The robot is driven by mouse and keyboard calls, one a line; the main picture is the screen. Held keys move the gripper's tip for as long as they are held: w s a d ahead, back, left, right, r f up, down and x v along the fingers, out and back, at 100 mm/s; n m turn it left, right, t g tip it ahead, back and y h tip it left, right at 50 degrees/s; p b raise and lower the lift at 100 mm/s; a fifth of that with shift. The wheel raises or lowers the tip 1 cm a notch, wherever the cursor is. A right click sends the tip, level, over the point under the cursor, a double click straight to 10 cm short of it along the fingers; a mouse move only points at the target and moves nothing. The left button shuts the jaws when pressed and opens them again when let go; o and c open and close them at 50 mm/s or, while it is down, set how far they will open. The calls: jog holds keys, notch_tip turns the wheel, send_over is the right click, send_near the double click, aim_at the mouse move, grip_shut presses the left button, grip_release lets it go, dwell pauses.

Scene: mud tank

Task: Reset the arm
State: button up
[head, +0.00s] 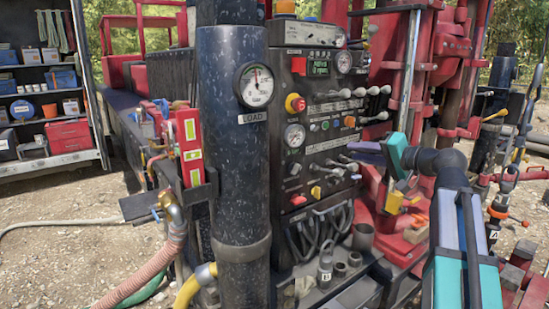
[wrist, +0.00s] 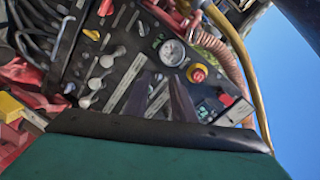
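My arm comes in from the right in the head view. My gripper (head: 357,147) points left in front of the control panel (head: 318,60), near its lever rows. In the wrist view two dark fingers of my gripper (wrist: 161,77) reach toward the panel, with a gap between them and nothing held. The panel carries a pressure gauge (wrist: 172,52) and a red emergency button (wrist: 197,74). I cannot tell whether the fingertips touch the panel.
Levers (head: 345,93) stick out of the panel close to my gripper. A thick dark column (head: 232,160) with a load gauge (head: 255,87) stands left of the panel. Red rig parts (head: 410,55) rise behind my arm. Gravel at the left (head: 60,260) is open apart from hoses.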

jog(key=s+a+f+n+g+h, duration=0.1)
jog(key=s+a+f+g+h, duration=0.15)
jog(key=f, duration=1.25)
jog(key=s+a+f+g+h, duration=0.1)
jog(key=a+f+g, duration=0.2)
jog(key=f, duration=1.2)
jog(key=s+a+f+n+g+h, duration=0.1)
jog(key=s+a+f+g+h, duration=0.15)
jog(key=f, duration=1.25)
jog(key=s+f+n+g+h+b, duration=0.1)
jog(key=s+f+g+b, duration=0.4)
jog(key=s+f, duration=1.5)
jog(key=s+f+n+g+h+b, duration=0.2)
jog(key=s+f+g+b, duration=0.3)
jog(key=s+f, duration=1.6)
notch_tip(320, 180, down, 7)
jog(key=shift+d+g, duration=0.2)
jog(key=shift+g, duration=0.1)
